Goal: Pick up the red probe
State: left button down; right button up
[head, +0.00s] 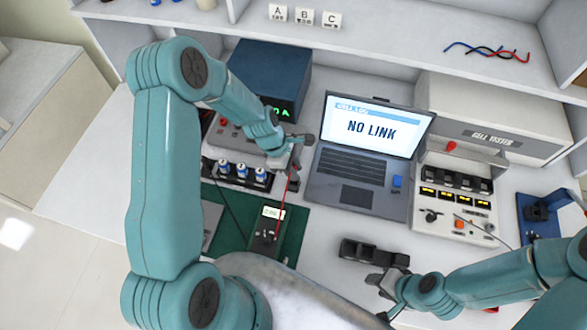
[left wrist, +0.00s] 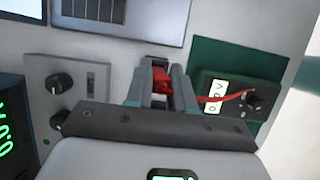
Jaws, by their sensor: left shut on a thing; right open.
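My left gripper (head: 296,146) is shut on the red probe (head: 293,176), held above the bench near the laptop's left edge. In the left wrist view the red probe (left wrist: 160,82) sits between the fingers of the left gripper (left wrist: 160,88). Its red lead runs to the multimeter (head: 264,243), which lies on the green mat (head: 231,231). The multimeter (left wrist: 222,96) reads 0.0 V in the left wrist view. My right gripper (head: 384,282) is open, just in front of a black holder (head: 372,252).
A laptop (head: 345,184) showing "NO LINK" stands mid-bench. Left of it are a blue power unit (head: 268,72) and several blue-wrapped cells (head: 242,171). A white cell tester (head: 494,127) stands right. Several coloured leads (head: 486,51) lie on the shelf.

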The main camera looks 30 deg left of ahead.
pick_arm(q)
notch_tip(320, 180, up, 17)
jog(key=shift+w, duration=0.3)
